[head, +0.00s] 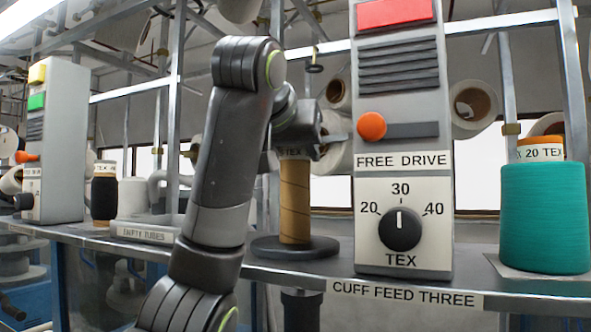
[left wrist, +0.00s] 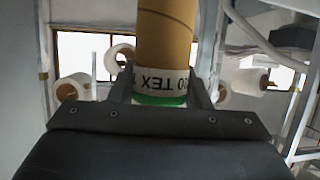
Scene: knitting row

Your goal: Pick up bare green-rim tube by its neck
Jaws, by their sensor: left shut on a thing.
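The bare brown cardboard tube (head: 295,205) stands upright over a round dark base (head: 283,249) on the shelf. I cannot tell whether its foot touches the base. Its white label with "TEX" shows just below my left gripper (head: 302,135), which covers the tube's top in the head view. In the left wrist view the tube (left wrist: 165,40), its label and its green rim (left wrist: 160,99) show between the fingers of my left gripper (left wrist: 160,92). The gripper is shut on the tube's neck end. My right gripper is not in view.
A grey machine panel (head: 435,225) with a TEX dial stands close right of the tube. A teal yarn cone (head: 545,220) is at the far right. An "EMPTY TUBES" tray (head: 142,233) lies to the left, partly behind my arm, near a black cone (head: 104,195).

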